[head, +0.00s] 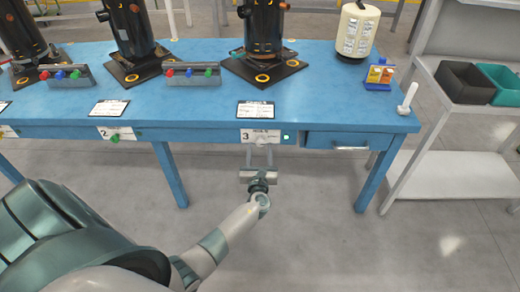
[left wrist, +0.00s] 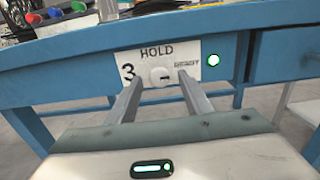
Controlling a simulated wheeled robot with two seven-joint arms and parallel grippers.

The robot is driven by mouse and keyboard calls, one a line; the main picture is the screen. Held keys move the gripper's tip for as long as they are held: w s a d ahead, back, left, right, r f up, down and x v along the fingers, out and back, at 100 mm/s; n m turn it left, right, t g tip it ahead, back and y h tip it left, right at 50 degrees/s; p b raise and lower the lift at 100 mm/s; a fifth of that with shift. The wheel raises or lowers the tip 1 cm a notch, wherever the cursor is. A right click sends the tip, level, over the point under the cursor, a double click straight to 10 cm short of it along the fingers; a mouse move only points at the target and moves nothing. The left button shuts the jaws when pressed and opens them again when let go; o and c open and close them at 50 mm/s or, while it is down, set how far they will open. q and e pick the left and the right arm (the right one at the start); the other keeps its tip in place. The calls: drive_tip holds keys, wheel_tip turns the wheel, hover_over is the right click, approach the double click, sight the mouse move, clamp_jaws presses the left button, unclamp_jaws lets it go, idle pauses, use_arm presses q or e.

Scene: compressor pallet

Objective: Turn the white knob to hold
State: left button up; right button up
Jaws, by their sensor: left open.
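The white knob (left wrist: 162,76) is a small round knob with a dark slot mark, on a white plate (left wrist: 190,56) with "3" and "HOLD" printed on it. The plate is on the blue table's front edge; it also shows in the head view (head: 259,136), where the knob is too small to make out. My left gripper (head: 259,155) is open in front of and just below the plate. In the left wrist view its two fingers (left wrist: 160,80) flank the knob, one on each side. I cannot tell whether they touch it. My right gripper is not in view.
A lit green lamp (head: 286,136) is right of the plate, and a drawer (head: 346,142) is further right. Another plate marked "2" (head: 117,134) with a green knob is to the left. Black cylinders (head: 265,40) and button boxes (head: 192,75) stand on the table (head: 210,108).

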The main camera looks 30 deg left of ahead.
use_arm(q)
drive_tip(key=shift+w+a, duration=0.15)
drive_tip(key=shift+w, duration=0.05)
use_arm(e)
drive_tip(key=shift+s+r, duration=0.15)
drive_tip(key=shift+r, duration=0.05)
use_arm(q)
drive_tip(key=shift+c, duration=0.3)
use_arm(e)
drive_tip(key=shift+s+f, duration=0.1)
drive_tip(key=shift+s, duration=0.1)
use_arm(q)
drive_tip(key=c, duration=1)
drive_tip(key=shift+o, duration=0.2)
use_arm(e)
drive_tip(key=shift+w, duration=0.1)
